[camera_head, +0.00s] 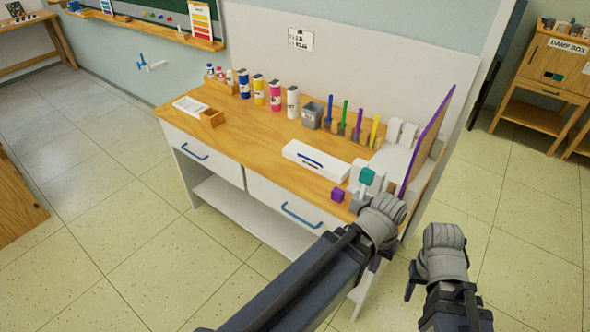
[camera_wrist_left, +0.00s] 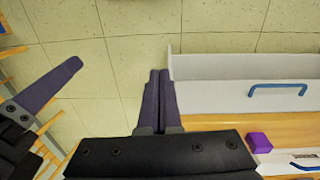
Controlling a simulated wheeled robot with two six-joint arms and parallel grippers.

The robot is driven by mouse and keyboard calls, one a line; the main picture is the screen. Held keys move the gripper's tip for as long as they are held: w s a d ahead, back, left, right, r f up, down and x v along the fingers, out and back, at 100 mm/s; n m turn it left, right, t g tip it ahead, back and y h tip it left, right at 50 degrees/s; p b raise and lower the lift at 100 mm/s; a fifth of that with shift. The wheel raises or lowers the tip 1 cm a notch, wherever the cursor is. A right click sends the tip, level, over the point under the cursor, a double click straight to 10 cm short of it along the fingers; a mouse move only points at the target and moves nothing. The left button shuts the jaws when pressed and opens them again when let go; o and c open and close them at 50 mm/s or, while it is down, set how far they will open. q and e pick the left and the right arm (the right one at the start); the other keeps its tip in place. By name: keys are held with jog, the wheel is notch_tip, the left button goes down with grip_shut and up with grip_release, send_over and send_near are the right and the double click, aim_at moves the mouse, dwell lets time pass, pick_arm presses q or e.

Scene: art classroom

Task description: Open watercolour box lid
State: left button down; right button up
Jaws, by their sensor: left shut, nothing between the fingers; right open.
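The white watercolour box (camera_head: 316,160), with a blue stripe on top, lies closed near the front of the wooden desk. Its edge shows at the lower right corner of the wrist view (camera_wrist_left: 305,163). My left gripper (camera_head: 376,264) points down off the desk's front right corner, to the right of the box and apart from it. In the wrist view its two dark fingers (camera_wrist_left: 159,98) are pressed together with nothing between them. My right gripper (camera_head: 410,288) hangs further right, over the floor, its fingers mostly hidden by its own wrist; it is open.
A purple cube (camera_head: 338,194) and a white stand with a teal block (camera_head: 367,176) sit between box and left arm. Bottles (camera_head: 276,96), a grey cup (camera_head: 313,115) and upright markers line the back. A purple-edged panel (camera_head: 428,140) stands at the right end.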

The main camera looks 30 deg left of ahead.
pick_arm(q)
jog(key=w+a+f+n+t+h+b, duration=0.45)
jog(key=w+a+n+b, duration=0.25)
jog(key=n, duration=0.3)
jog(key=n+t+y+b, duration=0.4)
jog(key=n+t+b, duration=0.7)
jog(key=n, duration=1.5)
send_near(294, 183)
notch_tip(294, 183, up, 4)
jog(key=b+x, duration=0.2)
jog(key=x, duration=0.8)
jog(key=shift+w, duration=0.1)
jog(key=w+r+p, duration=0.2)
jog(key=shift+w+d, duration=0.2)
jog(key=shift+w, duration=0.2)
jog(key=shift+w+r, duration=0.1)
jog(key=shift+w, duration=0.3)
